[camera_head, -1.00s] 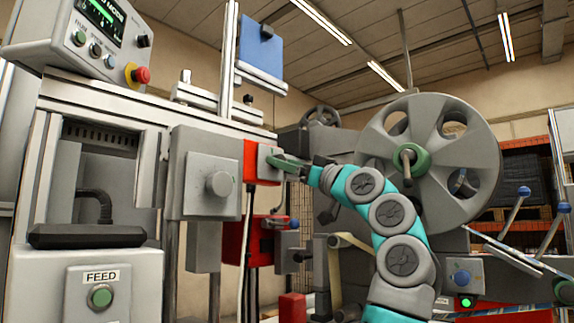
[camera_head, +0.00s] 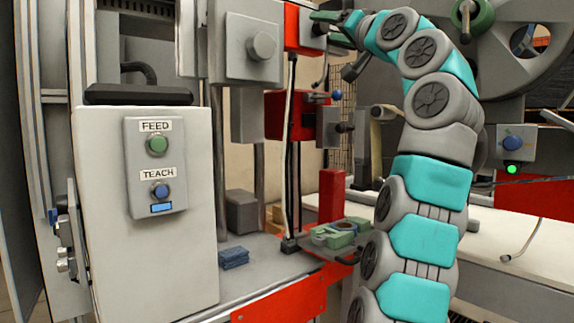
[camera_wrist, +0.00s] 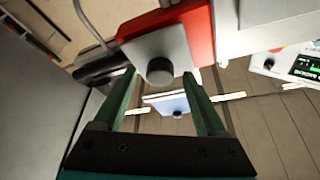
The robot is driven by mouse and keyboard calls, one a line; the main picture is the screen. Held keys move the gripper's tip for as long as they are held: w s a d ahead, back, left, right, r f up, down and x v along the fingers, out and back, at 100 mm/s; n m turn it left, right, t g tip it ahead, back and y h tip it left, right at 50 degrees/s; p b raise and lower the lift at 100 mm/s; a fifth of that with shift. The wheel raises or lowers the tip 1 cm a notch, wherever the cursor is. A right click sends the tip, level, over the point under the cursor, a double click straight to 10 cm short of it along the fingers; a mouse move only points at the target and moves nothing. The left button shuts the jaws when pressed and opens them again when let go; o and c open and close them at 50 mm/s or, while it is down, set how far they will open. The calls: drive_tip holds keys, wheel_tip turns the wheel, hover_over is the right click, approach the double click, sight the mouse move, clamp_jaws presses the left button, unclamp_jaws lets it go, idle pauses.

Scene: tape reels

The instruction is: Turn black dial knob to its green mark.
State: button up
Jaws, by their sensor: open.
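A dark grey round knob (camera_wrist: 160,70) sticks out of a grey plate (camera_wrist: 157,47) on a red block (camera_wrist: 185,22) in the wrist view. I take it for the black dial knob; its green mark cannot be made out. My gripper (camera_wrist: 160,78) is open, with one green finger on each side of the knob's line, and appears just short of it. In the head view my gripper (camera_head: 326,27) is at the top, beside the red block (camera_head: 291,26) and its grey plate (camera_head: 310,27). The knob is not clear there.
A grey box with a round grey knob (camera_head: 262,45) stands left of the red block. A second red block (camera_head: 285,115) with levers is below. A large reel (camera_head: 520,60) stands right. Another small black knob (camera_wrist: 268,63) is on a display panel.

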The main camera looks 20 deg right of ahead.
drive_tip(key=m+h, duration=0.2)
drive_tip(key=m, duration=0.2)
drive_tip(key=shift+s+a+r, duration=0.1)
drive_tip(key=shift+s, duration=0.05)
drive_tip(key=shift+m+g, duration=0.3)
